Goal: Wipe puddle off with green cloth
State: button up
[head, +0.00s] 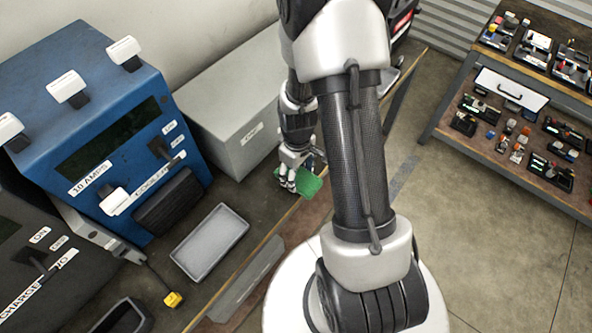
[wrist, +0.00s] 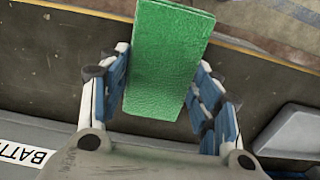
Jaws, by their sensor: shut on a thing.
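My gripper (head: 290,180) is shut on the green cloth (head: 309,184) over the bench, near its front edge and beside the grey box. In the wrist view the cloth (wrist: 168,55) is a flat green rectangle between the fingers of my gripper (wrist: 162,72), sticking out past their tips. I cannot tell whether the cloth touches the bench top. I cannot make out a puddle in either view; my arm and the cloth hide part of the bench.
The dark bench top (head: 232,190) holds a blue charger (head: 95,130), a long grey box (head: 235,90), an empty grey tray (head: 210,242) and a small yellow connector (head: 172,299). A shelf unit (head: 490,150) with parts stands right, across open floor.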

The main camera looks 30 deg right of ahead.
jog(key=shift+r+p, duration=2.2)
jog(key=shift+r, duration=0.75)
notch_tip(320, 180, up, 3)
jog(key=shift+f+p, duration=0.1)
jog(key=shift+p, duration=1)
